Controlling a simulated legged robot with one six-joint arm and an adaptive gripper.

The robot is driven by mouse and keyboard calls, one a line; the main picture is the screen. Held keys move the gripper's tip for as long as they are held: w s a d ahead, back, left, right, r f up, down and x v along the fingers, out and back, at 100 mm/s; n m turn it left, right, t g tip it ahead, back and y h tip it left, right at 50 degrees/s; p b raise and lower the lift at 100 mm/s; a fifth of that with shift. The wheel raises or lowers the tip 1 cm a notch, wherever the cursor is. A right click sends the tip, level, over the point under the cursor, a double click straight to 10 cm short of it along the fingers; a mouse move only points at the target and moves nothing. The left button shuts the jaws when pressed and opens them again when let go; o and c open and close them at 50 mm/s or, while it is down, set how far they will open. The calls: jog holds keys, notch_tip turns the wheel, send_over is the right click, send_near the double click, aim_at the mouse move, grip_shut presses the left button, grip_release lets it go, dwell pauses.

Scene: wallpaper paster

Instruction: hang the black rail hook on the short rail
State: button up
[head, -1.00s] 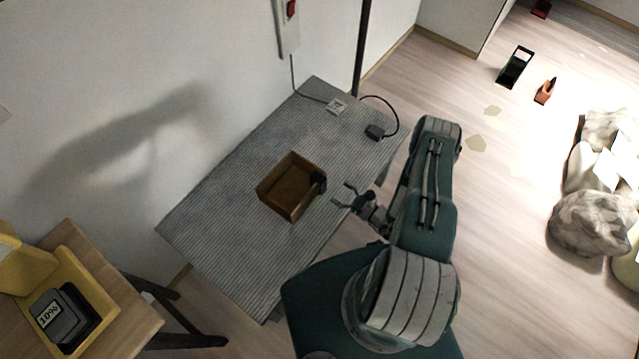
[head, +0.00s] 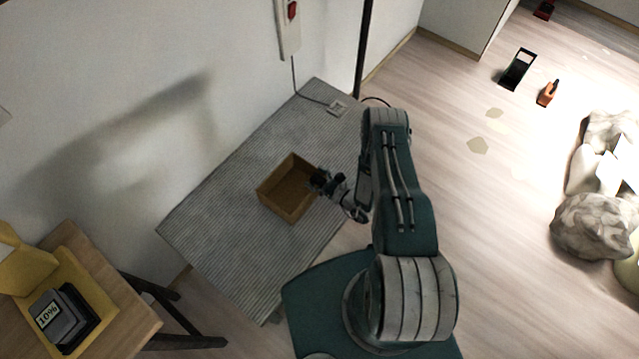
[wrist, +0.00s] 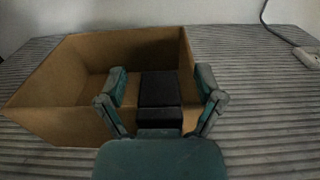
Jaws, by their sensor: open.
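The black rail hook (wrist: 160,91) sits at the near right edge of an open brown box, and in the wrist view it stands between my fingers. In the head view the dark hook (head: 319,178) is partly covered by my gripper. My gripper (wrist: 160,92) has its two fingers apart, one on each side of the hook; I see gaps on both sides. It also shows in the head view (head: 324,180) at the box's right side. I cannot pick out the short rail in these views.
The brown box (head: 273,201) stands on a grey ribbed table (head: 225,240) against the wall. A cable and socket (head: 337,108) lie at the table's far end. A wooden table (head: 130,313) with a yellow tray stands at lower left. The ribbed table's front left is clear.

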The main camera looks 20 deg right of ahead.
jog(key=c, duration=1)
